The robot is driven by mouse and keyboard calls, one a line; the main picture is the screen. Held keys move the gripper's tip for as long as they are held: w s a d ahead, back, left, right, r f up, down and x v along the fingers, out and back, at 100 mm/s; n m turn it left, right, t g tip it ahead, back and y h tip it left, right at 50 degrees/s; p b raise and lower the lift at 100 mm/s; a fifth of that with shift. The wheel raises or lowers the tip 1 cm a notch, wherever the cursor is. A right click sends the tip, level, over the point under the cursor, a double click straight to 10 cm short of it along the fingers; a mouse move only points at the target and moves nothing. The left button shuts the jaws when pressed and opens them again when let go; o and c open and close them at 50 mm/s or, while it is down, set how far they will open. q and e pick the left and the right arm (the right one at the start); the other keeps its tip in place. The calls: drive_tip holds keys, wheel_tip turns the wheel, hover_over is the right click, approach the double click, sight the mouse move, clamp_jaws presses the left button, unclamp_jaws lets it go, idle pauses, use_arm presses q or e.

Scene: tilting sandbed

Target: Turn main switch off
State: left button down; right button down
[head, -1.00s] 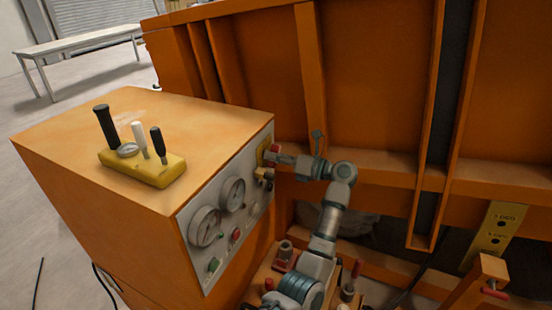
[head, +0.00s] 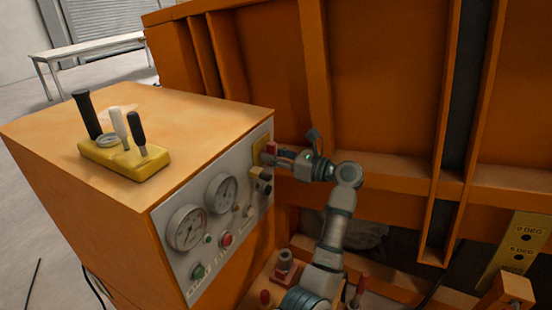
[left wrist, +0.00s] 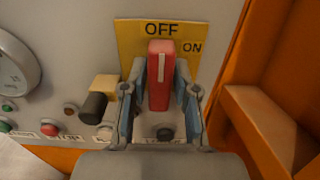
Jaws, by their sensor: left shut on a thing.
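The main switch is a red knob (left wrist: 160,72) on a yellow plate (left wrist: 130,42) marked OFF at the top and ON at the upper right. Its white line stands nearly upright, toward OFF. In the head view the red knob (head: 271,148) shows at the far end of the control panel. My left gripper (left wrist: 162,95) is shut on the knob, with one finger along each side; it also shows in the head view (head: 271,157), reaching in from the right. My right gripper is not in view.
The grey panel (head: 191,255) carries gauges (head: 187,228) and several buttons. A black knob (left wrist: 93,107) sits close to the left of my fingers. A yellow lever block (head: 120,158) stands on the orange cabinet (head: 200,115). An orange frame wall rises behind and right.

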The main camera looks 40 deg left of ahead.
use_arm(q)
drive_tip(key=shift+w+f, duration=0.1)
drive_tip(key=shift+f, duration=0.05)
drive_tip(key=c, duration=1)
unclamp_jaws()
drive_tip(key=shift+w, duration=0.1)
drive_tip(key=v, duration=1.2)
